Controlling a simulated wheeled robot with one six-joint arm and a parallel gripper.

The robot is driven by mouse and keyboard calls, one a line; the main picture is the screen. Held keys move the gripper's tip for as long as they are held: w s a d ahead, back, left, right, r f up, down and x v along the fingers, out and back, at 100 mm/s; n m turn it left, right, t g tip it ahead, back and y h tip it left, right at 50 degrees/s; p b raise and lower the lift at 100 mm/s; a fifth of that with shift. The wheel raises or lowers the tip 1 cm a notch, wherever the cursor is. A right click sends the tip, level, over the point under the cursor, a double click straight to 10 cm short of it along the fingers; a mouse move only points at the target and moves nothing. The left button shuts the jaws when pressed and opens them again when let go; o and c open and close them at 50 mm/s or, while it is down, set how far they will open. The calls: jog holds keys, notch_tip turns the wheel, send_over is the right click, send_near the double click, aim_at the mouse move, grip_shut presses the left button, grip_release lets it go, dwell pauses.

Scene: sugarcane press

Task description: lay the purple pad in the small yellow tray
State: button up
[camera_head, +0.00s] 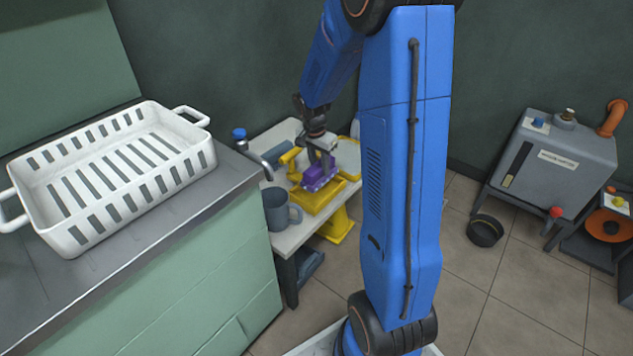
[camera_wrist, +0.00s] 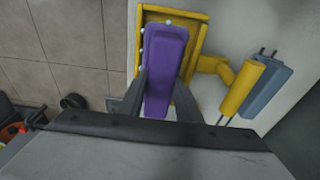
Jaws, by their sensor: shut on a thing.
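The purple pad (camera_wrist: 166,58) is long and sits between the two fingers of my gripper (camera_wrist: 160,95) in the wrist view. My gripper is shut on the pad. Behind the pad is the small yellow tray (camera_wrist: 201,25), with its rim showing around the pad's far end. In the head view, the pad (camera_head: 318,178) is at my gripper (camera_head: 322,160), over the yellow tray (camera_head: 312,204) on the small table. I cannot tell whether the pad touches the tray floor.
A grey mug (camera_head: 280,210) stands at the near edge of the small table (camera_head: 290,238). A tap (camera_head: 252,152) is beside it. A white basket (camera_head: 75,240) sits on the left counter.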

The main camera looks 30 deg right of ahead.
aim_at(320, 179)
jog(key=shift+f, duration=3.1)
jog(key=o, duration=0.9)
jog(key=shift+f, duration=0.15)
jog(key=shift+o, duration=0.2)
